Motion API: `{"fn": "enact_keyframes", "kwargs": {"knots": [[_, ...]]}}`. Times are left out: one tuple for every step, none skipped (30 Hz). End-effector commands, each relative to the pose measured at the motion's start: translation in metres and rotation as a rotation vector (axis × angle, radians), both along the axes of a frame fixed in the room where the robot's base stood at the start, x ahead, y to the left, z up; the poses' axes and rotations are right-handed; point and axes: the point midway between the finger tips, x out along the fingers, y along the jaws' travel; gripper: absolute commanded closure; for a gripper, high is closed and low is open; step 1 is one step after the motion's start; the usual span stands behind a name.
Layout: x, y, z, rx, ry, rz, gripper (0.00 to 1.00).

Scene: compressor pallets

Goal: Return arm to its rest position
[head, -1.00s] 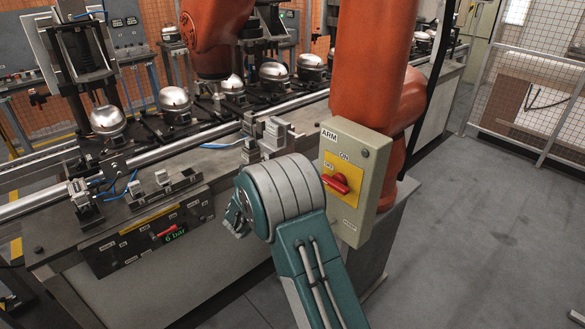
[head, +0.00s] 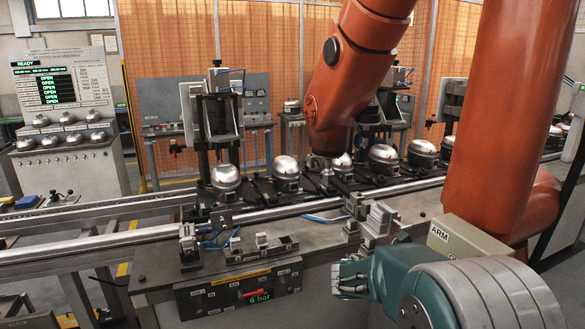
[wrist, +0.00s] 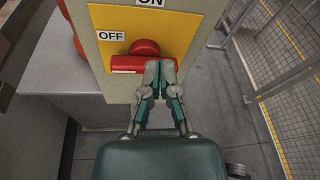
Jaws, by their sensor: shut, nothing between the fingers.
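My gripper (head: 347,278) is at the lower right of the head view, at the end of my teal arm, with its fingers pointing left. In the wrist view my gripper (wrist: 158,68) is shut and empty. Its fingertips overlap the red rotary switch (wrist: 145,47) on the yellow plate (wrist: 180,30); whether they touch it I cannot tell. The switch handle lies about level, its left end below the OFF label. In the head view only the top of the switch box (head: 465,240), marked ARM, shows behind my arm.
A large orange robot arm (head: 500,120) stands behind the switch box. Silver compressors (head: 286,168) line the conveyor. A panel reading 6 bar (head: 240,290) is left of my gripper. In the wrist view, open floor (wrist: 225,110) and a mesh fence (wrist: 285,60) lie right.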

Motion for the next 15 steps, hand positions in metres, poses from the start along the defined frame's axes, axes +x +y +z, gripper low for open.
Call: {"fn": "enact_keyframes", "kwargs": {"knots": [[-0.018,-0.001,0.008,0.073,-0.075,-0.047,1.0],[-0.028,-0.001,0.01,0.121,-0.119,-0.079,1.0],[-0.041,0.0,0.013,0.182,-0.179,-0.121,1.0],[-0.051,0.001,0.015,0.23,-0.223,-0.153,1.0],[-0.061,0.002,0.016,0.276,-0.269,-0.185,1.0],[-0.074,0.005,0.018,0.336,-0.33,-0.231,1.0],[-0.083,0.007,0.019,0.383,-0.376,-0.265,1.0],[-0.093,0.01,0.019,0.428,-0.421,-0.301,1.0],[-0.105,0.014,0.02,0.489,-0.481,-0.348,1.0],[-0.114,0.017,0.02,0.534,-0.527,-0.384,1.0],[-0.123,0.021,0.02,0.579,-0.573,-0.42,1.0],[-0.134,0.026,0.021,0.639,-0.632,-0.468,1.0],[-0.142,0.03,0.021,0.684,-0.677,-0.508,1.0],[-0.15,0.035,0.021,0.73,-0.722,-0.547,1.0],[-0.161,0.042,0.021,0.788,-0.78,-0.6,1.0]]}}
